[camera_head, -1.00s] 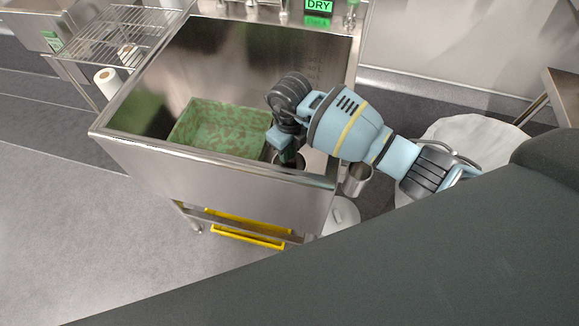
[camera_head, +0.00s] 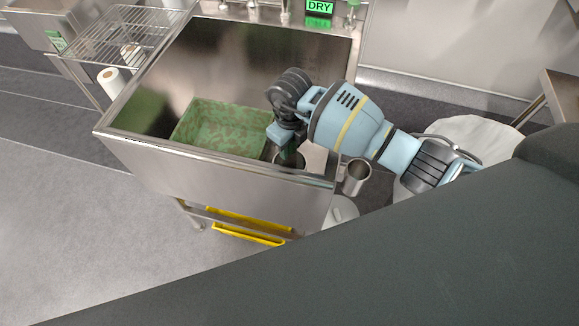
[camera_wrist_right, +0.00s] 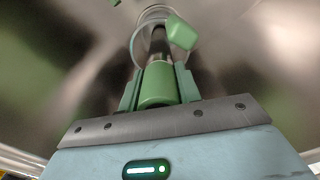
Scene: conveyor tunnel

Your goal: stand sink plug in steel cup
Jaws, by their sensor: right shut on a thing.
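In the head view my right gripper (camera_head: 287,152) points down into the near right part of the sink. In the right wrist view its fingers (camera_wrist_right: 158,84) are shut on a green cylindrical grip (camera_wrist_right: 158,88), which I take to be the sink plug's. A dark shaft runs on from the grip toward a round steel rim (camera_wrist_right: 135,42), likely the steel cup's. In the head view a dark, cup-like rim (camera_head: 301,161) shows just below the gripper, partly hidden. I cannot tell whether the plug's end touches the cup's bottom. My left gripper is out of view.
A mottled green block or bin (camera_head: 222,128) lies in the sink (camera_head: 190,162), left of the gripper. Another steel vessel (camera_head: 355,177) is outside the sink's right wall. A green piece (camera_wrist_right: 181,32) shows beside the shaft. A wire rack (camera_head: 115,38) is at upper left.

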